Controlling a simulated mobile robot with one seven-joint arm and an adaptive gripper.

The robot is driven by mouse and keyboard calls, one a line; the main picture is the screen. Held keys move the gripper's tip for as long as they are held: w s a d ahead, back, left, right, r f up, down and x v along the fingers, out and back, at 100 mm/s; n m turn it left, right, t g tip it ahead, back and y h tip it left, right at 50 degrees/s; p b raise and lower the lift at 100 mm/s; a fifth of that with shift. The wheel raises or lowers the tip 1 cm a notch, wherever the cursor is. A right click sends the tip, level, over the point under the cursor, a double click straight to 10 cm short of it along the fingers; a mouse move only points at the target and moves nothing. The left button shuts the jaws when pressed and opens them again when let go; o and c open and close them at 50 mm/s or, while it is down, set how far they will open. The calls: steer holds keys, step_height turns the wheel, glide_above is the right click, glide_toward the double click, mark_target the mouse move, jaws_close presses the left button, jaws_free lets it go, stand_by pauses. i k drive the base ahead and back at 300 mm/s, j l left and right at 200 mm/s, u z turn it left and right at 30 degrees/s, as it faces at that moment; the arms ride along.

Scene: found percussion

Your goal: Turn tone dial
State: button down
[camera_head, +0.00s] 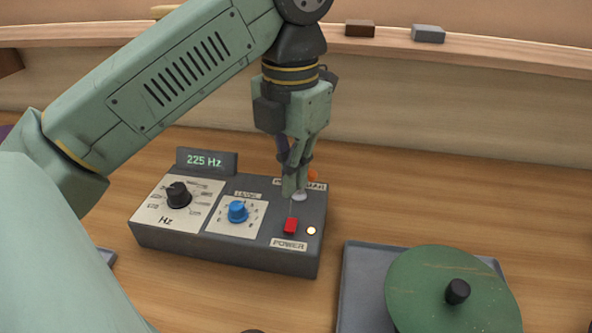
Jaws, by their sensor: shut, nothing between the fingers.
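The tone generator box (250,255) is dark grey and sits on the wooden table. Its black tone dial (178,195), marked Hz, is at the box's left on a pale scale plate. The display (206,162) behind it reads 225 Hz. A blue knob (237,212) sits in the middle on a second pale plate. A red power switch (291,226) is at the right, beside a lit lamp (311,230). My gripper (293,195) is shut and empty, pointing down over the right part of the box, behind the red switch. It partly hides labels there.
A green disc (450,290) with a black knob lies on a grey plate (358,275) at the front right. A brown block (360,28) and a grey block (428,34) rest on the back ledge.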

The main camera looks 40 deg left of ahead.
mark_target(179, 196)
steer(key=k, duration=1.5)
